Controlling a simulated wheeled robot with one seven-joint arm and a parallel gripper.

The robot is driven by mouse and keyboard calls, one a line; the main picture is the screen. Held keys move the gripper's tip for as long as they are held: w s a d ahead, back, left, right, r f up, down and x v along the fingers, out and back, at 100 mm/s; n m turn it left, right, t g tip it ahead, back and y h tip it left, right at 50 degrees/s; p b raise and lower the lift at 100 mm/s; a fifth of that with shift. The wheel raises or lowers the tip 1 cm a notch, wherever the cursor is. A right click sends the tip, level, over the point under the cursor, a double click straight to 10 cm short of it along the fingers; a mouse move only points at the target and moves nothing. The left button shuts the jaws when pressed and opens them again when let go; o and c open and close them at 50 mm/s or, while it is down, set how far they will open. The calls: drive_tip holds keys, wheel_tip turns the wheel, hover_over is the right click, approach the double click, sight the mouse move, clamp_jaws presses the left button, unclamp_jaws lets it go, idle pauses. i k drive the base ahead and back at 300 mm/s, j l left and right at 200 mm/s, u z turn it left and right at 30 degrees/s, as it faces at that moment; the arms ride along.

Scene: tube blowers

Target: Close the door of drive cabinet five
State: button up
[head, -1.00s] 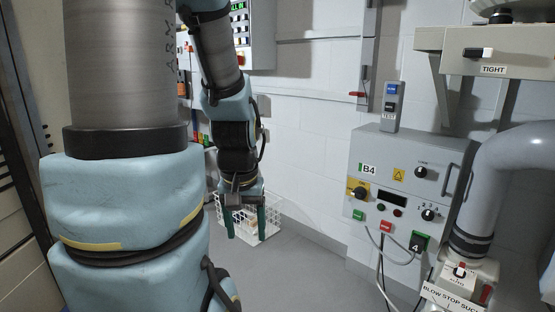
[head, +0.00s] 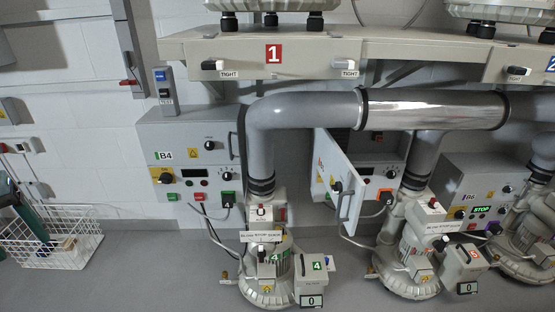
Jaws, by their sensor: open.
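Drive cabinet five (head: 392,172) stands between the cabinet marked B4 and the one marked B6, partly behind a grey pipe. Its door (head: 349,178) stands open, swung out towards me at an angle. The door's handle (head: 345,207) is near its lower right edge. The label on this door is too small to read. My gripper (head: 32,222) shows only in part at the far left edge, with a dark green finger in front of a white wire basket. It is open, empty as far as shows, and far from the door.
Cabinet B4 (head: 188,156) is shut, left of cabinet five. Blower four (head: 268,262) and blower five (head: 408,254) stand on the floor in front. A large pipe (head: 300,108) and a shelf (head: 190,50) run above. The wire basket (head: 62,240) is at left; floor between is clear.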

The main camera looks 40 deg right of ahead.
sight(333, 165)
drive_tip(key=i+z, duration=0.15)
drive_tip(key=z, duration=0.55)
